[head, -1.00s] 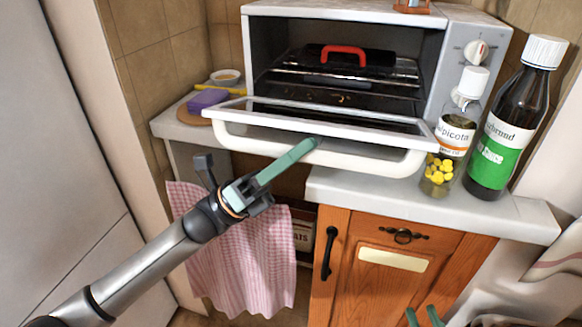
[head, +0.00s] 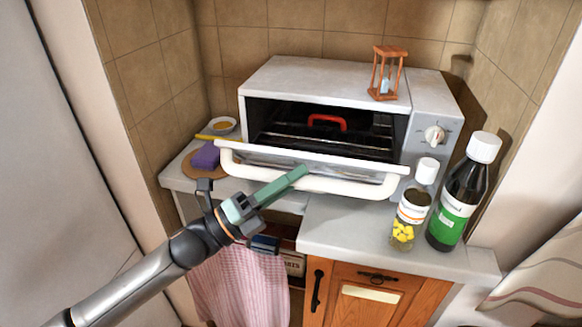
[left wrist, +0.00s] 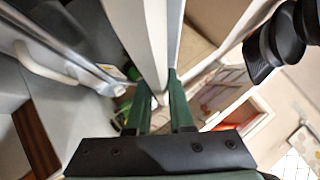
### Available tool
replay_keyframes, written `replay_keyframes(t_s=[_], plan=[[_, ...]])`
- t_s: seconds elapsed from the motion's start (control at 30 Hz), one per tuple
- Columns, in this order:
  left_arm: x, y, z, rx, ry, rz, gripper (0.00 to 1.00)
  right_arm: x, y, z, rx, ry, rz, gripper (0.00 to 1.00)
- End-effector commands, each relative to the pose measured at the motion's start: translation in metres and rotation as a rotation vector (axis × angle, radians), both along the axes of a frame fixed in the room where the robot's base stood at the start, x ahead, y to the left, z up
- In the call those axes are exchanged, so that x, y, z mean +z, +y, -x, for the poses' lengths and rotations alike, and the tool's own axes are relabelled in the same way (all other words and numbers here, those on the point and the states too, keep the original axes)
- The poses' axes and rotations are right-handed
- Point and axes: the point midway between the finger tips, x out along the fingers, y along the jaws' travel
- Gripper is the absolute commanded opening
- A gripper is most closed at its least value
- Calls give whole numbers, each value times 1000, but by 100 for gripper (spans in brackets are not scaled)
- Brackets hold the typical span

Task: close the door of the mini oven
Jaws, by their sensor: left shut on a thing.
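The mini oven (head: 300,78) is white and stands on the counter. Its door (head: 340,160) is hinged at the bottom and hangs partly open, tilted out in front of the dark interior. A white loop handle (head: 350,187) runs along the door's front. My left gripper (head: 300,172) reaches in from the left with green fingers at the handle. In the left wrist view its fingers (left wrist: 160,105) are shut on a white bar, the door handle. A red-handled item (head: 326,121) sits inside the oven. My right gripper is not in view.
An hourglass (head: 388,75) stands on the oven. A purple sponge (head: 206,156) and a small bowl (head: 222,125) are at the left.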

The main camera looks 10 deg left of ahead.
Motion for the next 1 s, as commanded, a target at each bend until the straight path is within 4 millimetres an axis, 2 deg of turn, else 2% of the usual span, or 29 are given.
replay_keyframes(t_s=[0.03, 0.1, 0.2, 0.6, 1.0], plan=[[18, 0, -3, 1, 36, -5, 0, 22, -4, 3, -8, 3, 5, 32], [24, 0, -8, 2, 86, -7, 0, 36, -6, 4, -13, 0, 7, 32], [29, 0, -15, 2, 133, -6, 0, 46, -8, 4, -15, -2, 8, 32], [58, -1, -57, 3, 133, -4, 0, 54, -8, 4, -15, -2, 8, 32], [71, -3, -90, 3, 135, -5, 0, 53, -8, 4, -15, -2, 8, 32]])
